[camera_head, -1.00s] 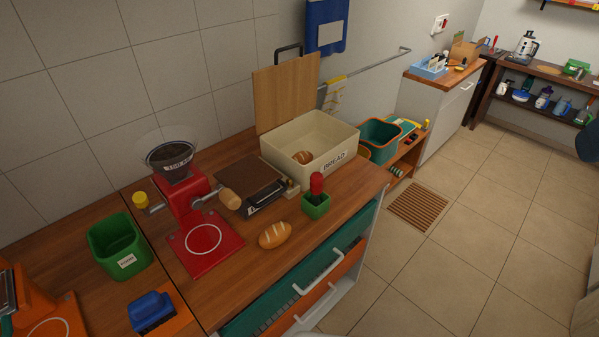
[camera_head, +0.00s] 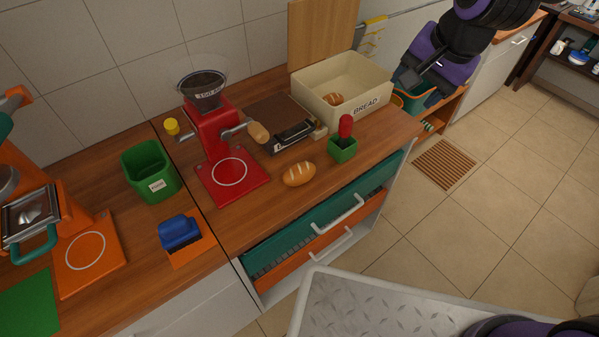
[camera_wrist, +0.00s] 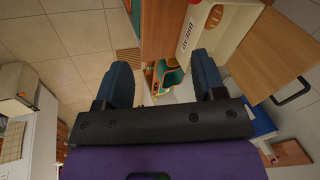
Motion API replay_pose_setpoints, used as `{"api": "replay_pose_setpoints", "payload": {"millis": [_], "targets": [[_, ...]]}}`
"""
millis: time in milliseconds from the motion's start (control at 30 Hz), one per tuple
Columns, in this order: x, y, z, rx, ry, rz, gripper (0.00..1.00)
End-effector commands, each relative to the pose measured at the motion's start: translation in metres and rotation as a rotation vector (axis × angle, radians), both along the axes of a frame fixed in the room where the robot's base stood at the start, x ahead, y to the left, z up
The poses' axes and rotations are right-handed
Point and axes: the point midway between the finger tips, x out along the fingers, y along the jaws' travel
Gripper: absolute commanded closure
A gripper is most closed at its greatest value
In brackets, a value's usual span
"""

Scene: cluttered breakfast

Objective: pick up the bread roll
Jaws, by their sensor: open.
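One bread roll (camera_head: 298,173), golden and scored, lies on the wooden counter near its front edge, between the red grinder and the green pot. A second roll (camera_head: 333,99) sits inside the cream bread bin (camera_head: 368,110), whose lid stands open. The bin also shows in the wrist view (camera_wrist: 189,38), with a brown shape like a roll inside. My gripper (camera_wrist: 163,73) is open and empty, its two blue fingers apart, to the right of the counter and well away from the counter roll. In the head view its purple housing shows at upper right; its fingertips are not clear.
A red grinder (camera_head: 216,140) stands left of the counter roll. A small green pot with a red-handled tool (camera_head: 343,149) is close on its right. A flat scale-like device (camera_head: 281,122) lies behind. A teal tub (camera_head: 414,98) stands beyond the bin. Bare counter lies in front of the grinder.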

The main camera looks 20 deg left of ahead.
Motion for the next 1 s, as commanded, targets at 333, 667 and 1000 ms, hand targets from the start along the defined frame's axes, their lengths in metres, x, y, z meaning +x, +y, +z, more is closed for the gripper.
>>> {"api": "replay_pose_setpoints", "payload": {"millis": [333, 667, 1000], "targets": [[-0.007, 0.105, -0.105, 0.086, 0.162, -0.140, 0.37], [-0.030, 0.159, -0.171, 0.126, 0.258, -0.249, 0.37], [-0.031, 0.173, -0.207, 0.128, 0.267, -0.259, 0.37]]}}
